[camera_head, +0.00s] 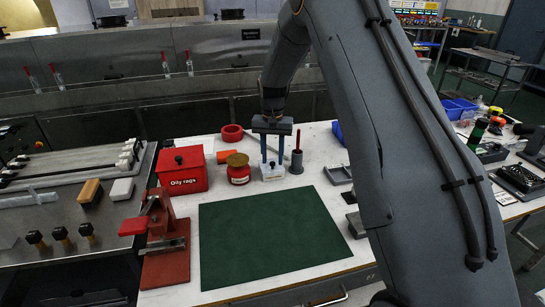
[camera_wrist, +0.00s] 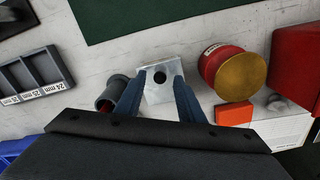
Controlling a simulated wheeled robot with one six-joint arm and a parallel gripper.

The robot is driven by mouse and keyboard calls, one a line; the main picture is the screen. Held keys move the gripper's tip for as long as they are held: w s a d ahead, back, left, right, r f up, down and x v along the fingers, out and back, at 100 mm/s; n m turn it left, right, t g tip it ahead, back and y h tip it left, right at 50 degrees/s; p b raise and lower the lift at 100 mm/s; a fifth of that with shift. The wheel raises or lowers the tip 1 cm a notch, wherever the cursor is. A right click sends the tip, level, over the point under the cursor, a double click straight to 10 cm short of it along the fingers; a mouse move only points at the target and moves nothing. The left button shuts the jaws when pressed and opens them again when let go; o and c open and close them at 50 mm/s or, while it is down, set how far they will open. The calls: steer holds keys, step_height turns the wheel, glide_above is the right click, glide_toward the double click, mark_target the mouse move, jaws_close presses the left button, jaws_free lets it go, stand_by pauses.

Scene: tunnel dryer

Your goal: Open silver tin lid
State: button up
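A small pale silver box-shaped tin (camera_head: 273,175) with a dark label stands on the white table, behind the green mat. In the wrist view the tin (camera_wrist: 158,95) shows a dark round spot, knob or hole, on its top. My gripper (camera_head: 273,160) points down right above it. Its two blue fingers (camera_wrist: 159,76) are apart, one on each side of the tin's top, with the dark spot between them. I cannot tell whether they touch the tin. The lid's seam cannot be made out.
A red tin with gold lid (camera_head: 238,173) and a red "Oily rags" box (camera_head: 183,172) stand to the left. A grey cup (camera_head: 296,161) with a red stick is close on the right. The green mat (camera_head: 270,235) is bare. Grey trays (camera_head: 338,174) lie further right.

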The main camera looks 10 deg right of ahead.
steer(key=shift+f, duration=0.35)
jaws_close()
steer(key=shift+d, duration=0.1)
